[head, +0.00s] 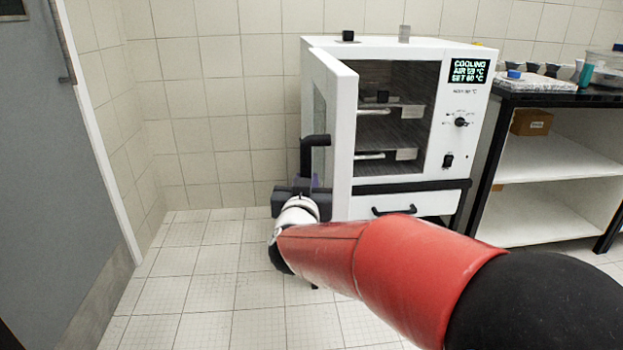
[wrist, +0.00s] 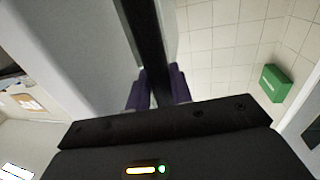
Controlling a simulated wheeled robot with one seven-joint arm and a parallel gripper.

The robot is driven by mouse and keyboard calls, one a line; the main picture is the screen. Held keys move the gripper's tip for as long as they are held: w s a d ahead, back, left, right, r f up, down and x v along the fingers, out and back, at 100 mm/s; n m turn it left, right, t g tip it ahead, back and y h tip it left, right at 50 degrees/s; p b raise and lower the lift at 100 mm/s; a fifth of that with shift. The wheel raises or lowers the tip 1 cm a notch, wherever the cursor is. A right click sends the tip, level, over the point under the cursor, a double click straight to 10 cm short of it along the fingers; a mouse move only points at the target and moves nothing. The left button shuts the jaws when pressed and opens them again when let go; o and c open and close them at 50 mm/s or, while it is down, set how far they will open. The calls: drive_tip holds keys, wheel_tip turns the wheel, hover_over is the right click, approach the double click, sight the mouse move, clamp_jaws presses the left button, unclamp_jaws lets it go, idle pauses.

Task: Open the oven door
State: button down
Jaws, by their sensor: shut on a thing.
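The oven (head: 388,190) is a white cabinet standing against the tiled wall. Its white door (head: 341,130) stands partly open, swung out at the left, and shelves show inside. A black handle (head: 314,141) is on the door's outer face. My gripper (head: 307,184) is at the lower part of this handle, largely hidden by my arm and wrist. In the wrist view the purple fingers of my gripper (wrist: 163,88) are shut on the black handle (wrist: 150,42), one finger on each side.
A black-topped bench (head: 555,96) with white shelves and small items stands right of the oven. A grey door (head: 55,180) is at the far left. Tiled floor left of the oven is clear. A green box (wrist: 273,83) shows in the wrist view.

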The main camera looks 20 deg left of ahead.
drive_tip(key=shift+r, duration=0.1)
drive_tip(key=c, duration=1.3)
unclamp_jaws()
drive_tip(key=shift+w, duration=0.1)
drive_tip(key=v, duration=0.8)
drive_tip(key=shift+b, duration=0.35)
